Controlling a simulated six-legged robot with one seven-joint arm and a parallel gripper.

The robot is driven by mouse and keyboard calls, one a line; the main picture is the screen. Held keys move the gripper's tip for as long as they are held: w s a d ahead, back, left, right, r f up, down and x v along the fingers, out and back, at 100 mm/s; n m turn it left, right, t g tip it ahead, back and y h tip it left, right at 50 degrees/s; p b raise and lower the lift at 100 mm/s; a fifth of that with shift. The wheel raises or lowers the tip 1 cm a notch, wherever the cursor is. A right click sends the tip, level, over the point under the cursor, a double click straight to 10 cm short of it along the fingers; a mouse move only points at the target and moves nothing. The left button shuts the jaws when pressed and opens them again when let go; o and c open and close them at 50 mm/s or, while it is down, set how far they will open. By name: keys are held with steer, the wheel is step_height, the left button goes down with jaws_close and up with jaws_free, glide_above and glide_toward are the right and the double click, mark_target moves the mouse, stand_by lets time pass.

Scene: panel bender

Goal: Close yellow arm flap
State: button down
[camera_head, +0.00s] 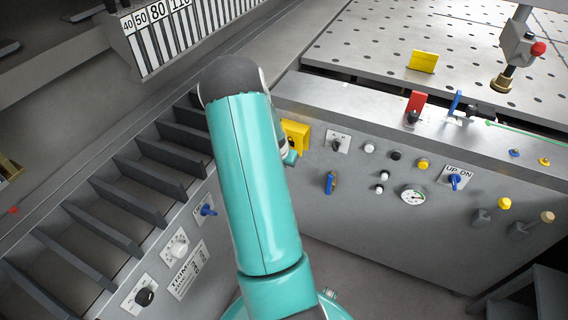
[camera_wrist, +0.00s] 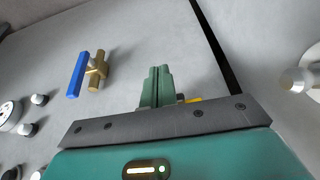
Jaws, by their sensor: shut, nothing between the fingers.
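A small yellow plate (camera_head: 422,61) stands upright on the perforated table top in the head view; I cannot tell for certain that it is the arm flap. A yellow box-like piece (camera_head: 296,133) is on the front panel, partly hidden by my arm. My gripper (camera_wrist: 158,86) shows in the wrist view with its green fingers together and empty, near the grey panel surface. A small yellow piece (camera_wrist: 193,100) peeks out just right of the fingers, mostly hidden by the gripper body. In the head view my arm hides most of the gripper.
A blue-handled lever (camera_wrist: 76,73) on a brass stem sticks out left of my fingers. A pale round knob (camera_wrist: 299,80) is at the right. A red flap (camera_head: 415,102) and a blue lever (camera_head: 455,103) stand along the table edge. The front panel carries several knobs and a gauge (camera_head: 413,195).

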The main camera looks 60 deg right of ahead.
stand_by(0.3)
steer(key=shift+r, duration=0.8)
